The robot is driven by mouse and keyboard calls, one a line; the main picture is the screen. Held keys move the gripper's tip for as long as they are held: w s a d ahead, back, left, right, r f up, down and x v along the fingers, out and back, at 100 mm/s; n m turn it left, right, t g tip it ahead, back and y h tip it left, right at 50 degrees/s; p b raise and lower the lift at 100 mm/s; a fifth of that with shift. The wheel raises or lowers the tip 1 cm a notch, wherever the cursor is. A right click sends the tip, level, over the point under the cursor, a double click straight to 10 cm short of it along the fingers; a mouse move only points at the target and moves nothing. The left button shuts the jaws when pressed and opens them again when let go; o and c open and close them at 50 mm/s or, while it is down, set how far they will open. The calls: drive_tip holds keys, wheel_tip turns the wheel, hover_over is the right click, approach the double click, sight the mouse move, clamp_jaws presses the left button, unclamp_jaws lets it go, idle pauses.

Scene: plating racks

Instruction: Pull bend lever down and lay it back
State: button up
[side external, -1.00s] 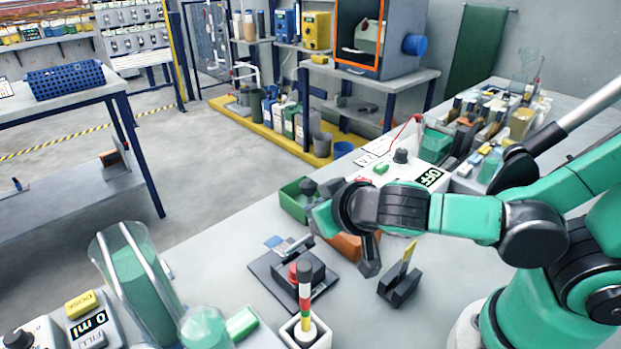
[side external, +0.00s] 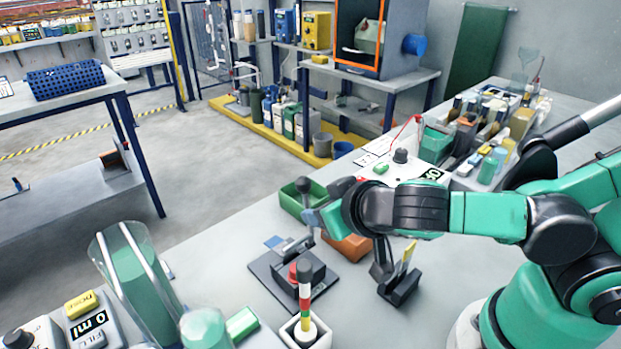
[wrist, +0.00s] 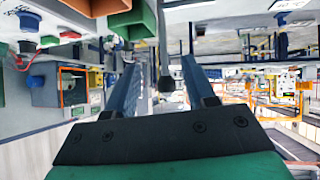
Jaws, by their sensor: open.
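A dark lever with a round black knob (wrist: 165,84) shows in the wrist view between the two fingers, with a gap on both sides. In the side view a black knob (side external: 303,185), likely the same one, stands high beside my gripper (side external: 313,217). The lever's shaft is mostly hidden there. A dark base plate (side external: 268,272) with a small clamp-like fixture sits on the bench below; I cannot tell how the lever joins it. My gripper (wrist: 159,66) is open, its blue fingers apart around the lever, with no contact visible.
A black holder with a yellow strip (side external: 403,285) stands to the right. A striped, knobbed stick (side external: 305,300) stands in a white holder in front. Bench is clear between front and right items.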

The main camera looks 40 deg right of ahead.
drive_tip(key=shift+v, duration=1.75)
drive_tip(key=shift+c, duration=0.2)
drive_tip(key=shift+r, duration=0.1)
drive_tip(key=c, duration=0.4)
drive_tip(key=shift+w+r+g, duration=0.3)
drive_tip(key=shift+w+r, duration=0.05)
drive_tip(key=shift+r, duration=0.05)
clamp_jaws()
drive_tip(key=w+d+r+g+y, duration=0.2)
drive_tip(key=w+r+g, duration=0.55)
drive_tip(key=w, duration=0.35)
wheel_tip(320, 180, down, 8)
drive_tip(key=s, duration=0.1)
drive_tip(key=shift+s+m+t, duration=0.15)
drive_tip(key=shift+m+t, duration=0.15)
drive_tip(key=shift+t, duration=0.15)
